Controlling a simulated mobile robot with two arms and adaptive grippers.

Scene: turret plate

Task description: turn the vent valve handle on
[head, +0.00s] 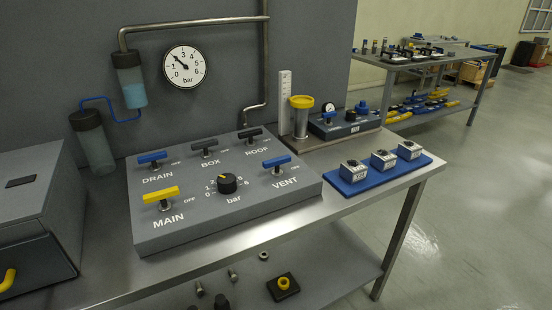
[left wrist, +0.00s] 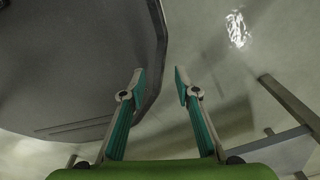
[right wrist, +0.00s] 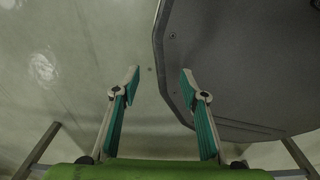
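The vent valve handle (head: 277,161) is a blue bar on a short stem at the right of the grey control panel (head: 160,233), above the printed word VENT. My right gripper (right wrist: 160,85) shows in the right wrist view, also open and empty. Neither gripper is in the head view, and neither wrist view shows the panel.
The panel also has a yellow MAIN handle (head: 161,195), a blue DRAIN handle (head: 152,157), black BOX (head: 204,144) and ROOF (head: 250,134) handles and a black knob (head: 227,182). A blue tray (head: 352,188) with three small boxes stands at right. A gauge (head: 184,66) hangs behind.

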